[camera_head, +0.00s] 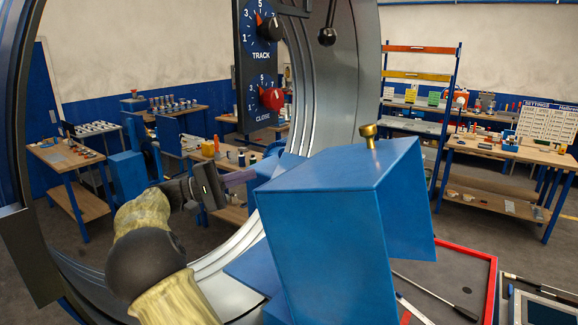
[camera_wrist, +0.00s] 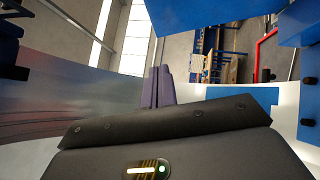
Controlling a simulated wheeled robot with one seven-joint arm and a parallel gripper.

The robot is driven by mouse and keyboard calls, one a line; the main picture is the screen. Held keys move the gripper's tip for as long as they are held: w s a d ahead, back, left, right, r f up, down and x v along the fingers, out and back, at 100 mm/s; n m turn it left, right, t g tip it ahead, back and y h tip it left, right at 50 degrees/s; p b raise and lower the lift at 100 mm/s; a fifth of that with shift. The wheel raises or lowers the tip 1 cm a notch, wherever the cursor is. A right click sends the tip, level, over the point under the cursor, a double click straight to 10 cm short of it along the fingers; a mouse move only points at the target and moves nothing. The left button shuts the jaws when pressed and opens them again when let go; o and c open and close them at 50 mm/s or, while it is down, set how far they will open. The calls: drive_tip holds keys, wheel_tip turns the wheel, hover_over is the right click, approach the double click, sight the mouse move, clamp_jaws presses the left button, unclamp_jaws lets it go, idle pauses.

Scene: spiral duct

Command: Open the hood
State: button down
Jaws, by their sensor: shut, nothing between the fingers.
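A blue hood (camera_head: 320,235) with a brass knob (camera_head: 369,136) on its top stands at the centre right of the head view. My gripper (camera_head: 252,177) is to the left of the hood, inside the large round metal ring, with its fingers pointing right toward blue parts behind the hood's left edge. The fingers are together and hold nothing; they also show in the wrist view (camera_wrist: 160,84). I cannot tell whether the fingertips touch anything. A blue surface (camera_wrist: 200,12) hangs at the top of the wrist view, and I cannot tell whether it is the hood.
The metal ring (camera_head: 340,90) curves around my arm. A dial panel (camera_head: 258,70) with a black and a red knob hangs above my gripper. A red-edged tray (camera_head: 470,262) with tools lies right of the hood. Workbenches and a blue shelf stand farther back.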

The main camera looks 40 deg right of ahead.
drive_tip(key=s+a+b+x, duration=0.1)
drive_tip(key=s+b+x, duration=0.1)
drive_tip(key=x, duration=1)
drive_tip(key=shift+s+d+r, duration=0.2)
drive_tip(key=shift+s+r, duration=0.15)
drive_tip(key=shift+s+a+b, duration=0.1)
drive_tip(key=shift+b, duration=0.25)
